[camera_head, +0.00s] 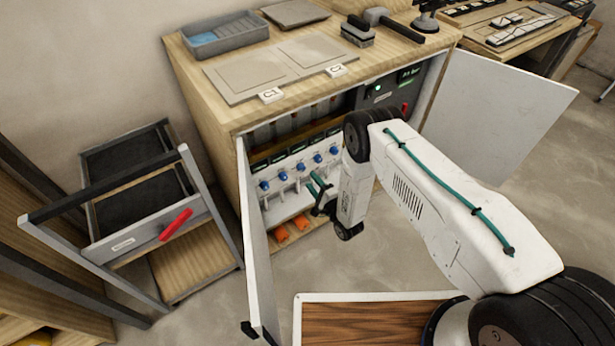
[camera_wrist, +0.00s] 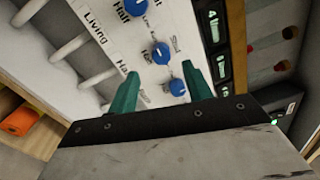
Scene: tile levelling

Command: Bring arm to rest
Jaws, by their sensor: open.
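My gripper (camera_head: 318,188) reaches into the open cabinet (camera_head: 208,112), in front of a white manifold panel (camera_head: 299,174) with a row of blue knobs. In the wrist view my gripper (camera_wrist: 160,92) shows two green fingers set apart, with a blue knob (camera_wrist: 177,87) seen between them. Another blue knob (camera_wrist: 161,53) sits just beyond. I cannot tell whether the fingers touch any knob. Nothing is seen held. My white arm comes in from the lower right of the head view.
The cabinet's left door (camera_head: 257,245) and right door (camera_head: 492,115) stand open on both sides of my arm. Orange rolls (camera_head: 281,233) lie low inside. A cart with a red handle (camera_head: 176,225) stands left. Tiles, a grey tray (camera_head: 226,36) and tools lie on top.

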